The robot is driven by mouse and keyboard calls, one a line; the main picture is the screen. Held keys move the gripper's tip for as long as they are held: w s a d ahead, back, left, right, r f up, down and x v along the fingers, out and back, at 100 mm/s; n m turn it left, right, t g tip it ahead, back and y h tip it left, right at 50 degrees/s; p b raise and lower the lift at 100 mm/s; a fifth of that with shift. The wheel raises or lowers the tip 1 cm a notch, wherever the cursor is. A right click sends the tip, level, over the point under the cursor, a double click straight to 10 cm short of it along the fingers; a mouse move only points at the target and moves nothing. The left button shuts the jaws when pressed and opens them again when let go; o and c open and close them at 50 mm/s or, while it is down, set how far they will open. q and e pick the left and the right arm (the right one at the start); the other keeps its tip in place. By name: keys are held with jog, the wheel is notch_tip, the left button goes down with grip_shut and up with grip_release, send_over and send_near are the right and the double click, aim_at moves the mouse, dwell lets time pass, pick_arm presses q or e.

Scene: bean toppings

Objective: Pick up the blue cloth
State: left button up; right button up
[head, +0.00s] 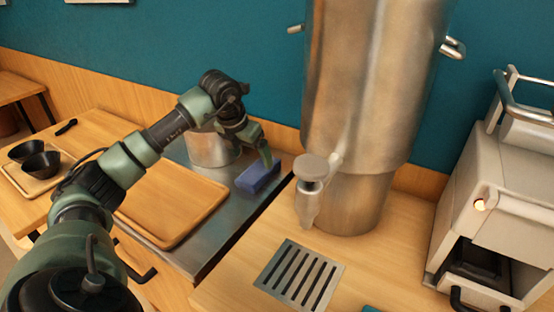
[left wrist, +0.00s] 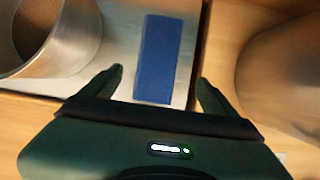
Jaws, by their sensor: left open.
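The blue cloth (head: 258,177) is a small folded block on the metal counter, beside a steel pot, in the head view. In the left wrist view the blue cloth (left wrist: 156,58) lies upright in the picture, ahead of and between the fingers. My left gripper (head: 266,158) is just above the cloth in the head view. In the left wrist view my left gripper (left wrist: 158,85) has its fingers apart, one on each side of the cloth's near end, with nothing held. Whether the fingers touch the cloth cannot be told. My right gripper is not in view.
The steel pot (head: 212,148) stands close left of the cloth. A wooden board (head: 172,205) lies in front. A large steel urn (head: 362,90) with a tap stands to the right, near a slotted drain grate (head: 300,275). A teal wall is behind.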

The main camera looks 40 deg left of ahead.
aim_at(258, 168)
pick_arm(q)
jog(key=shift+w+f, duration=0.8)
jog(key=shift+f, duration=0.4)
jog(key=shift+w+a+f+p, duration=0.1)
jog(key=shift+a+f+p, duration=0.1)
jog(key=shift+f+p, duration=0.15)
jog(key=x, duration=0.3)
jog(key=shift+w+a+f, duration=0.15)
jog(key=shift+a+f, duration=0.05)
jog(key=shift+f, duration=0.15)
jog(key=shift+w+f, duration=0.1)
jog(key=shift+f, duration=0.15)
jog(key=c, duration=1.5)
jog(key=shift+o, duration=0.2)
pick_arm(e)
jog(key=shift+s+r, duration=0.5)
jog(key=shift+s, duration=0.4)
pick_arm(q)
jog(key=shift+r, duration=0.1)
notch_tip(258, 168, up, 20)
jog(key=shift+p, duration=0.35)
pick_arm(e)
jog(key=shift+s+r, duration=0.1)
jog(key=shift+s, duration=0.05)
